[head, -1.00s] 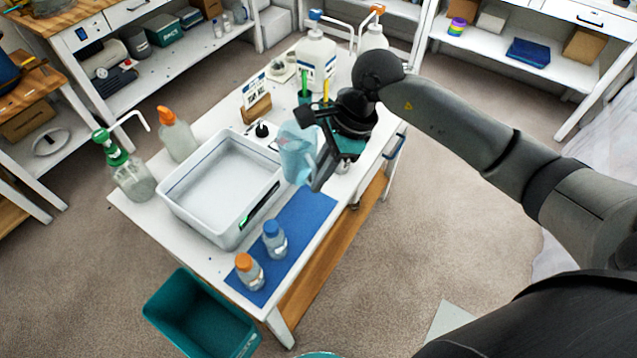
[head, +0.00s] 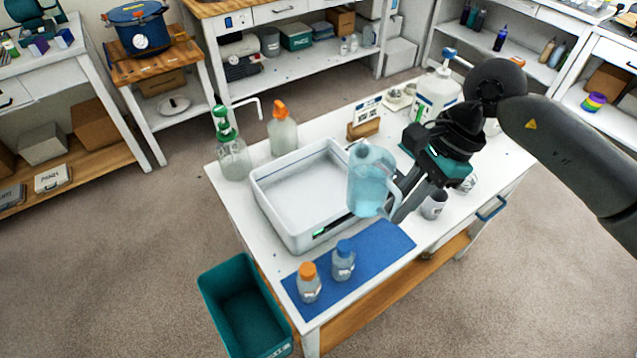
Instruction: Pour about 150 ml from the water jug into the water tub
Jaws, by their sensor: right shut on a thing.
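The water jug (head: 369,178) is a clear pitcher with light blue water in it. My right gripper (head: 392,200) is shut on the jug's handle side and holds the jug nearly upright above the table, by the right edge of the tub. The water tub (head: 277,222) is a white rectangular tub on the white table, with a small green display on its front wall. I see no water stream from the jug. The jug hides part of the tub's right end. My left gripper is not in view.
A blue mat (head: 384,248) lies in front of the tub with an orange-capped bottle (head: 308,283) and a blue-capped bottle (head: 343,262). A pump bottle (head: 232,155) and an orange-topped spray bottle (head: 283,132) stand behind left. A teal bin (head: 244,306) stands on the floor at the front left.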

